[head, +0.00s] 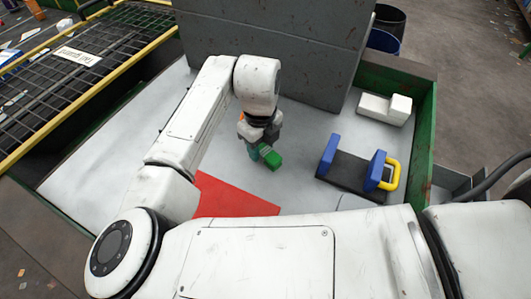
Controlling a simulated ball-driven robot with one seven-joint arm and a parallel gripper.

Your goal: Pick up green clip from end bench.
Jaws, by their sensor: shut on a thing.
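The green clip (270,156) is a small bright green piece at the end of my gripper (258,147), near the middle of the head view. My gripper is shut on it, over the grey-white top of the end bench (310,119). My wrist and fingers hide part of the clip. I cannot tell how high it is above the bench surface.
A red mat (235,200) lies in front of the gripper. To the right stand a black base with blue uprights (329,155) and a yellow handle (391,174), and a white stepped block (385,108). A grey panel (270,50) rises behind. A green wall (422,130) edges the right.

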